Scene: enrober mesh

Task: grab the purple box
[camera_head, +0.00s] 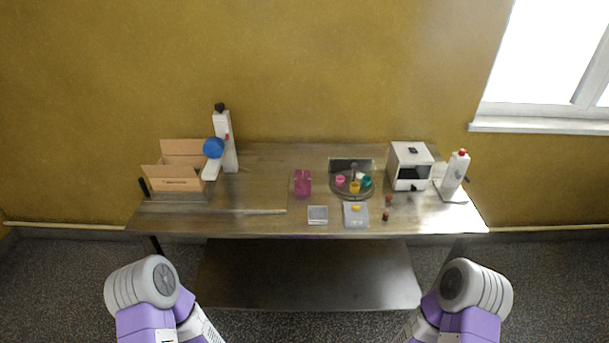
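A small purple-magenta box (302,184) stands on the metal table (260,165), a little right of the table's middle. It is small in the picture, and its top detail is hard to make out. My two arms show at the bottom left and bottom right, in front of the table and well apart from the box. Neither of my grippers is in view.
An open cardboard box (177,184) and a white device with a blue disc (213,148) stand at the left.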

